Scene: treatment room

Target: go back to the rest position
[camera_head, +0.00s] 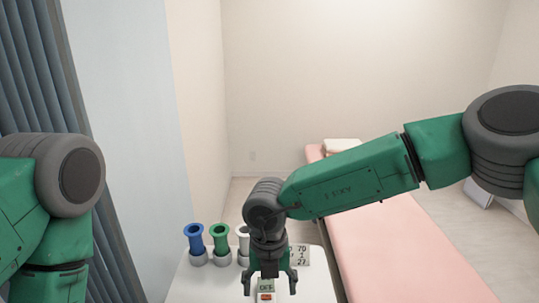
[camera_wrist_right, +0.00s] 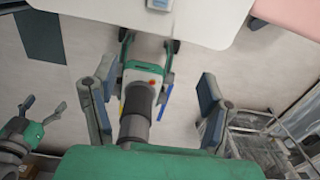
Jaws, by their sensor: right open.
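My right gripper (camera_head: 270,286) is open over the near part of the white table, its fingers pointing down. In the right wrist view, its two fingers (camera_wrist_right: 155,92) are wide apart with nothing held between them. In the head view, a small device with a display (camera_head: 265,286) shows between and below the fingers; I cannot tell the exact gap. My left arm (camera_head: 60,190) stands at the left, its gripper outside the head view. My left gripper (camera_wrist_right: 42,118) shows small in the wrist view, fingers spread, apparently empty.
The white table (camera_head: 200,285) holds a blue tube (camera_head: 195,240), a green tube (camera_head: 220,238) and a white tube (camera_head: 243,240) in grey holders, plus a numbered card (camera_head: 302,255). A pink bed (camera_head: 390,250) is right, a curtain (camera_head: 45,80) left. A metal cart (camera_wrist_right: 265,145) shows in the wrist view.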

